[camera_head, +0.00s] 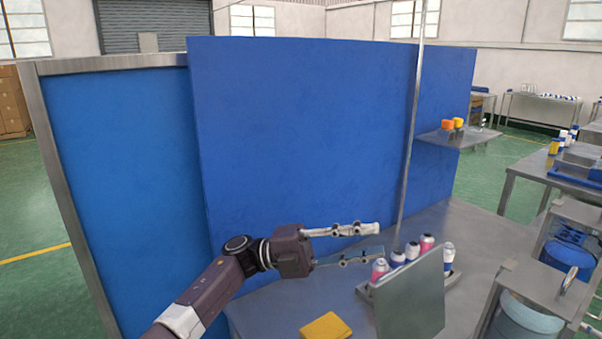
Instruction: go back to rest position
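My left gripper (360,242) reaches in from the left on its arm, above the metal table (268,312). Its two fingers are spread apart, with nothing seen between them. Several aerosol cans stand in a rack (453,278) just right of the fingertips, among them a pink one (379,268) and a white one with a dark band (448,254). They are partly hidden behind an upright grey panel (412,297). My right gripper is not in view.
A yellow block (326,327) lies at the table's front. Blue partition panels (300,130) stand behind the arm. A small shelf (462,138) on the right holds orange and yellow items.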

